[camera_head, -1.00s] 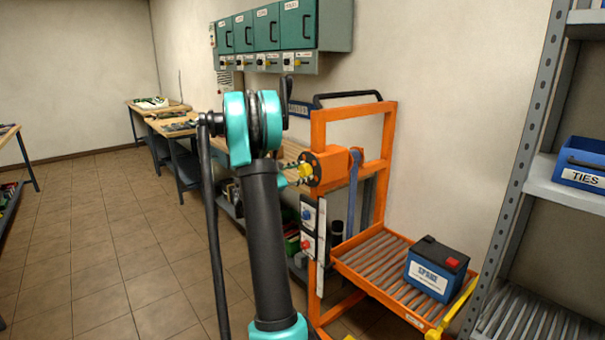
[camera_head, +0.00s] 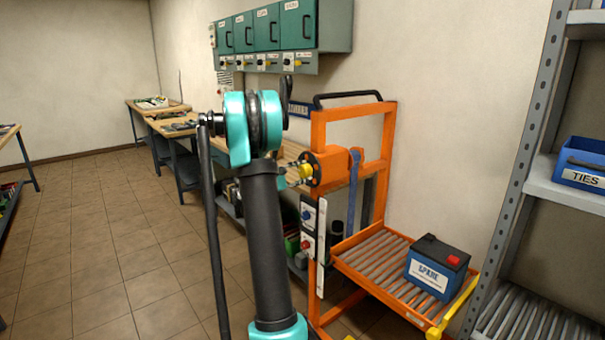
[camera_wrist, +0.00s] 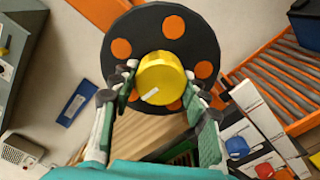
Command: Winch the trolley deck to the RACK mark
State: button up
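The orange trolley (camera_head: 318,130) stands against the wall in the head view. Its roller deck (camera_head: 375,255) is low and carries a blue and black battery labelled SPARE (camera_head: 436,268). A black winch disc with orange spots (camera_wrist: 118,32) sits on its post and bears a yellow knob (camera_wrist: 160,78). My gripper (camera_wrist: 160,80) has its fingertips against both sides of the knob, and it looks shut on it. The wrist view is rolled, with the deck slanting. A white strip (camera_head: 321,250) runs down the post; no RACK mark is legible.
A shelf rack (camera_head: 530,150) with a blue TIES bin (camera_head: 583,165) stands close right of the deck. A yellow bar (camera_head: 455,308) lies along the deck's right edge. Green wall cabinets (camera_head: 265,30) and wooden benches (camera_head: 170,125) are behind. Floor at left is clear.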

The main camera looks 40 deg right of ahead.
jog(key=o, duration=0.5)
jog(key=shift+a, duration=0.1)
jog(key=a, duration=0.8)
jog(key=s+a, duration=0.1)
jog(key=a, duration=0.2)
jog(key=shift+a, duration=0.4)
dwell(0.6)
